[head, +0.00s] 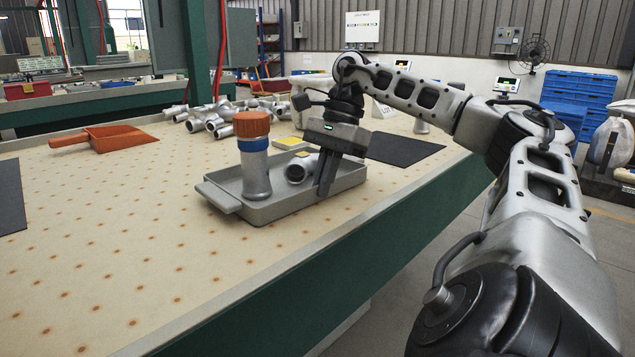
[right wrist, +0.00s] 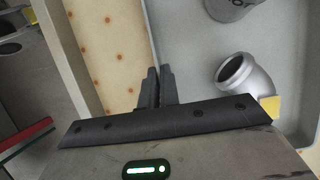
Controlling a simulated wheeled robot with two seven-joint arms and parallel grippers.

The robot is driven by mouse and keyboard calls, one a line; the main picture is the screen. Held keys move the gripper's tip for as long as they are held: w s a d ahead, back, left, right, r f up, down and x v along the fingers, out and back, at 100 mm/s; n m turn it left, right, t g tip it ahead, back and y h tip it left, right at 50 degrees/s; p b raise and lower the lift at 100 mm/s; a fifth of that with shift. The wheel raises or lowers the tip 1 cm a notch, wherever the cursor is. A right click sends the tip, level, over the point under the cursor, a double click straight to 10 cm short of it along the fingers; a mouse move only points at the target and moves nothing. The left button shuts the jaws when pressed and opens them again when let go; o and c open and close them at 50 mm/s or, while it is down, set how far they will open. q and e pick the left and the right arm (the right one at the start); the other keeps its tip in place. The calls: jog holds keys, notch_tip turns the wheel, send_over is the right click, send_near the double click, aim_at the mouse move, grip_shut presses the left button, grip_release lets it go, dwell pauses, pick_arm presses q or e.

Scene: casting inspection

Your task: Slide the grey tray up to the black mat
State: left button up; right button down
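The grey tray (head: 290,209) sits on the bench near its front edge, with a flat lip at its left end. It holds a grey bottle (head: 256,175) with an orange cap and blue band, standing upright, and a metal pipe elbow (head: 299,168). A black mat (head: 405,150) lies to the right, behind the tray and apart from it. My right gripper (head: 325,188) points down at the tray's near wall. In the right wrist view its fingers (right wrist: 158,85) are close together with the tray's wall (right wrist: 154,30) between them. My left gripper is out of view.
Another black mat (head: 9,196) lies at the far left. An orange dustpan-like scoop (head: 115,137) and several metal pipe castings (head: 213,122) lie toward the back. A yellow item (head: 293,142) is behind the tray. The bench left of the tray is clear.

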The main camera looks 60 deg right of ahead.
aim_at(333, 193)
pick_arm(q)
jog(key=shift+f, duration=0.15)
pick_arm(e)
jog(key=shift+d, duration=0.2)
jog(key=shift+s+d+r+p, duration=0.1)
jog(key=shift+s+d+p, duration=0.1)
jog(key=shift+d, duration=0.4)
jog(key=shift+s+d+p, duration=0.1)
jog(key=shift+d+p, duration=0.05)
jog(key=shift+d, duration=0.45)
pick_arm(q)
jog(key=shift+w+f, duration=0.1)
pick_arm(e)
jog(key=shift+s+d, duration=0.15)
jog(key=shift+d, duration=0.65)
jog(key=c, duration=1.6)
grip_release()
jog(key=shift+o, duration=0.2)
